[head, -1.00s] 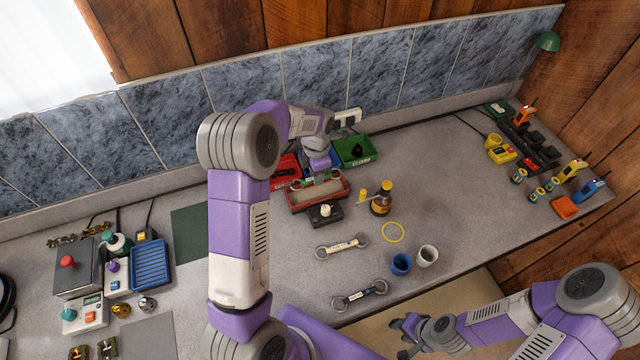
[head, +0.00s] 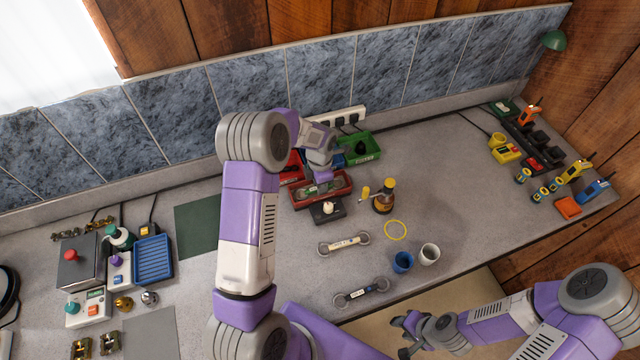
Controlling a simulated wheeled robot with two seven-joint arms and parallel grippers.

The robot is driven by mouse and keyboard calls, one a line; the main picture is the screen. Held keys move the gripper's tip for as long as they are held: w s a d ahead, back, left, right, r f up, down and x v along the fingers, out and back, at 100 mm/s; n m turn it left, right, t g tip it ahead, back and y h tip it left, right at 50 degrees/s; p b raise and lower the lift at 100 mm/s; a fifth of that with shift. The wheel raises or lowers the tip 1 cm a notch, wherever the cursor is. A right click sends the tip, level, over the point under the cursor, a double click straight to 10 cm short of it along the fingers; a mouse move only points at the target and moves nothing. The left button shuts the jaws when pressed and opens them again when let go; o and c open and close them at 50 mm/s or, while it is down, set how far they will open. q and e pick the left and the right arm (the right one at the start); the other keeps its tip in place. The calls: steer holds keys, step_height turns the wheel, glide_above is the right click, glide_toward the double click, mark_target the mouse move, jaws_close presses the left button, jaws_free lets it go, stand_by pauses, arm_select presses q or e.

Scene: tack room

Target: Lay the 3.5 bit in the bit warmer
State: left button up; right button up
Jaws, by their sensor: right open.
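A red tray-like unit (head: 302,203), which looks like the bit warmer, stands behind a black block with a pale knob (head: 327,209). My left gripper (head: 323,178) is over the tray from behind. Its fingers are mostly hidden, so I cannot tell whether it is open or shut. A greyish shape (head: 336,186) lies in the tray; I cannot make out what it is. My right gripper (head: 405,337) is open and empty at the front edge.
A green bin (head: 372,148) stands behind the tray. A blue rack (head: 152,262) is at left.

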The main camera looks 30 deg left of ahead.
arm_select(q)
steer(key=shift+r, duration=0.15)
step_height(320, 180, up, 12)
stand_by(0.6)
steer(key=shift+s, duration=0.1)
stand_by(0.4)
